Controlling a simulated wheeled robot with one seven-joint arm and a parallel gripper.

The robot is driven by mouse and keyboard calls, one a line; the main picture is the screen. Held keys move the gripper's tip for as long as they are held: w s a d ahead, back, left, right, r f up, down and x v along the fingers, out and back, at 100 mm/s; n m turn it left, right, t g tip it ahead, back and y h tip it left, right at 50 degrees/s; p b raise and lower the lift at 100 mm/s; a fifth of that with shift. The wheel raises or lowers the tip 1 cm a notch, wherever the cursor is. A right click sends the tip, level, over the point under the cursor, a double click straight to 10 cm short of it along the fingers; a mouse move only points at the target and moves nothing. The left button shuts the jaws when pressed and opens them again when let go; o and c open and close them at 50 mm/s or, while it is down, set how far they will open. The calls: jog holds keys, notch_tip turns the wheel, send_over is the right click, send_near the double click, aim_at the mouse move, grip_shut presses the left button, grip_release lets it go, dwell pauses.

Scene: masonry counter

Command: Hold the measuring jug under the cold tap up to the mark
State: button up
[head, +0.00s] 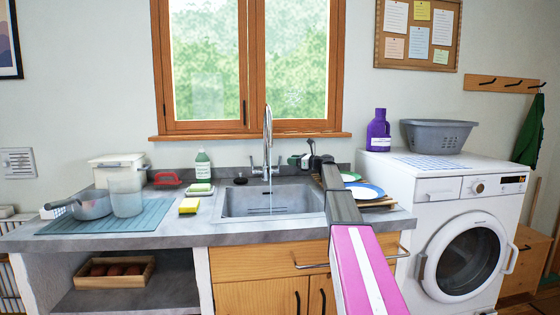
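A translucent measuring jug (127,196) stands upright on a blue-green drying mat (160,217) at the left of the counter. Its mark and contents are too small to make out. The chrome tap (268,130) rises behind the grey sink (232,205); I cannot tell for sure whether water runs from it. My arm reaches in from the lower right, and my gripper (312,154) is at its far end, right of the tap and well away from the jug. Its fingers are small and dark, and their opening is unclear.
A grey pan (92,205) and a white container (115,163) stand close to the jug. Plates (366,190) stand right of the sink, partly behind my arm.

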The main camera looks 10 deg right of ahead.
jog(key=x, duration=0.7)
jog(key=shift+w+a, duration=0.15)
jog(key=shift+a, duration=0.2)
grip_shut()
